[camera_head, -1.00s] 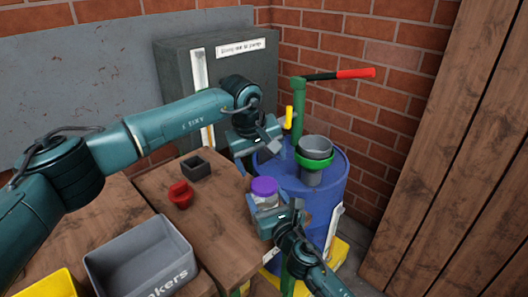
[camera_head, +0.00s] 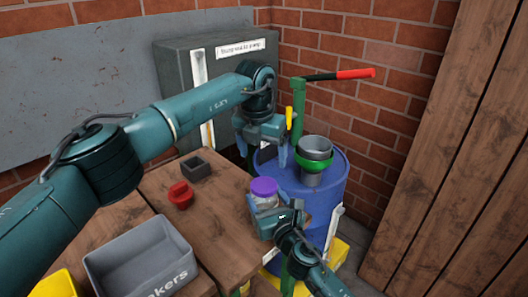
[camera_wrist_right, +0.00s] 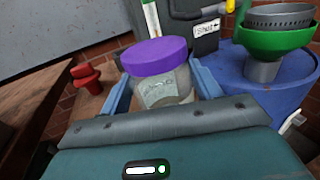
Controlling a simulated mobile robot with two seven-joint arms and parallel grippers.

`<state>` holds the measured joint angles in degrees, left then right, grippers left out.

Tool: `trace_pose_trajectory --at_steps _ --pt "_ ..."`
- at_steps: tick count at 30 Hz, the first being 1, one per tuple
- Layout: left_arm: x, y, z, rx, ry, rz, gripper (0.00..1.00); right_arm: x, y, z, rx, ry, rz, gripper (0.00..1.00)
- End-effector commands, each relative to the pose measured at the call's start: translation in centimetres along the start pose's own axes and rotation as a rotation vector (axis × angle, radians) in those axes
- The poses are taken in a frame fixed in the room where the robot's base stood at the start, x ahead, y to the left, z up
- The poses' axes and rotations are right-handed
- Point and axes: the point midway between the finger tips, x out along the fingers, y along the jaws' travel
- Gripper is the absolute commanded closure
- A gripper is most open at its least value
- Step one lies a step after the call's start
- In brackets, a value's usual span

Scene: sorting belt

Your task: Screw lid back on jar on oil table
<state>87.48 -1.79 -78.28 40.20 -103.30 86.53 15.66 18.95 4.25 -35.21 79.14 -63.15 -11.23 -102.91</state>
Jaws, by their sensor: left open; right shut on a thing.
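The clear jar (camera_head: 264,202) with a purple lid (camera_head: 264,186) on top stands upright at the right edge of the wooden table. My right gripper (camera_head: 263,212) is shut on the jar's body; in the right wrist view the jar (camera_wrist_right: 168,92) sits between its two fingers, with the purple lid (camera_wrist_right: 157,56) above them. I cannot tell whether the lid is screwed tight. My left gripper (camera_head: 265,158) is open and empty, pointing down above and slightly behind the lid, apart from it.
The wooden table (camera_head: 215,225) holds a red object (camera_head: 180,196), a small dark box (camera_head: 195,168) and a grey crate (camera_head: 95,262). A blue drum (camera_head: 325,205) with a green funnel (camera_head: 314,164) and a hand pump (camera_head: 299,105) stands right of the jar.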

Motion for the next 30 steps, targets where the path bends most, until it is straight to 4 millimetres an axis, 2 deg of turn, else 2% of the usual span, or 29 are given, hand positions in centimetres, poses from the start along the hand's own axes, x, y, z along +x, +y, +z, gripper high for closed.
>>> trace_pose_trajectory --at_steps 9,21,25,30 --pt "-0.5 -0.3 -0.1 -0.75 0.055 0.026 0.18 0.0 0.0 0.0 0.0 0.001 -0.001 1.0" --pt "-1.0 -0.9 -0.7 -1.649 0.101 0.113 0.18 0.0 0.0 0.0 0.0 0.001 0.0 1.0" --pt "-1.1 -1.0 -0.9 -1.849 0.106 0.141 0.18 0.0 0.0 0.0 0.0 0.001 0.0 1.0" --pt "-1.2 -1.1 -1.0 -1.986 0.107 0.161 0.18 0.0 0.0 0.0 0.0 0.001 0.0 1.0"
